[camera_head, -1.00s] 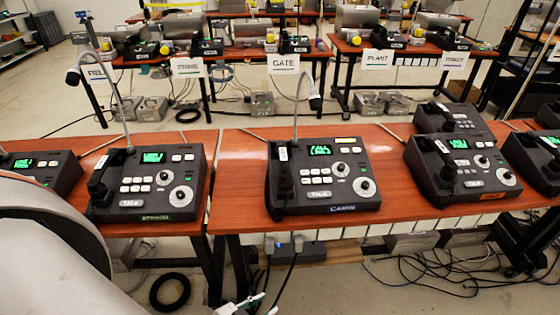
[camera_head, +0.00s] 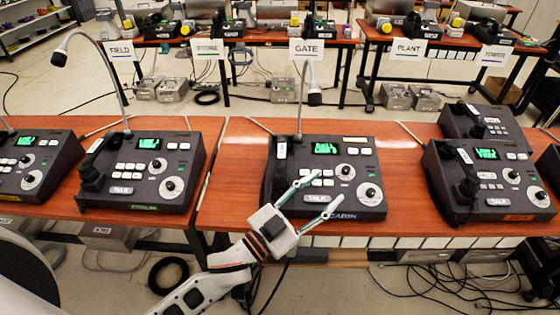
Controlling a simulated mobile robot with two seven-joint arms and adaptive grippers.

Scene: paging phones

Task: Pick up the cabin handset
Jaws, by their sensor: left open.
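The cabin phone (camera_head: 328,178) is a dark desk unit with a green lit screen, knobs, a TALK key and a blue CABIN label on its front edge. Its black handset (camera_head: 279,172) lies in the cradle along the unit's left side, with a small white tag near its top. My left gripper (camera_head: 322,192) is open and empty. Its two thin fingers reach over the front of the cabin phone, to the right of the handset's lower end. I cannot tell whether the fingers touch the unit. My right gripper is not in view.
A gooseneck microphone (camera_head: 314,98) rises behind the cabin phone. Another phone (camera_head: 148,170) stands to the left, and one with an orange label (camera_head: 488,180) to the right. Bare wooden table top (camera_head: 236,160) lies left of the cabin phone. Cables lie on the floor.

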